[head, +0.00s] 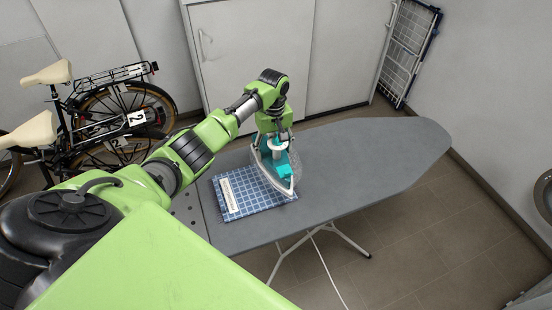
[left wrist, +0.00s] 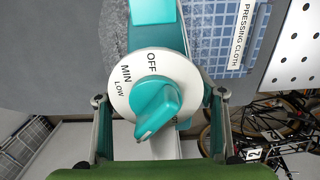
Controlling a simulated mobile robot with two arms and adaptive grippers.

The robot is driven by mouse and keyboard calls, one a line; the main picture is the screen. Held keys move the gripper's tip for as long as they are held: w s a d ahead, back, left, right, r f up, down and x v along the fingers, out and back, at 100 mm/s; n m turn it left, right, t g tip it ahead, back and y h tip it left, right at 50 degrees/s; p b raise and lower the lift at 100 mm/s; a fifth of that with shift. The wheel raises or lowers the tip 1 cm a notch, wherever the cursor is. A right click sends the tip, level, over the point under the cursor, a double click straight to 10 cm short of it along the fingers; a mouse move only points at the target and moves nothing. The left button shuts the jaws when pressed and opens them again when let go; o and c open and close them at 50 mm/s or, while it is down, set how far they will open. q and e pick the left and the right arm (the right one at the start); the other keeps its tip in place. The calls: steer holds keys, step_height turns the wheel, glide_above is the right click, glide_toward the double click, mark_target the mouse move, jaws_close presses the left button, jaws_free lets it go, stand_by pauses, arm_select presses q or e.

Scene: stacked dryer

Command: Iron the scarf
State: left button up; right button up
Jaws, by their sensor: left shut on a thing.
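The teal and white iron (head: 283,172) is on the ironing board (head: 370,158). My left gripper (head: 274,140) is shut on the iron from above. A blue checked cloth (head: 238,198), labelled PRESSING CLOTH, lies flat on the board, partly under or beside the iron. A grey, mottled fabric (head: 292,158), likely the scarf, shows beside the iron, mostly hidden. My right gripper is not in view.
The right part of the board is bare. Two bicycles (head: 110,95) stand at the left, and a white cabinet (head: 250,50) is behind. A folded drying rack (head: 408,50) leans in the far corner. A white cord (head: 328,272) hangs below the board.

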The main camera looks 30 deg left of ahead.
arm_select(q)
steer(key=shift+w+r, duration=0.25)
steer(key=shift+r, duration=0.45)
steer(key=shift+s+r, duration=0.1)
steer(key=shift+s, duration=0.05)
steer(key=shift+a+f, duration=0.15)
steer(key=shift+f, duration=0.05)
steer(key=shift+d+f, duration=0.2)
steer(key=shift+f, duration=0.45)
steer(key=shift+f+b, duration=0.4)
steer(key=shift+f, duration=0.4)
steer(key=shift+r, duration=0.15)
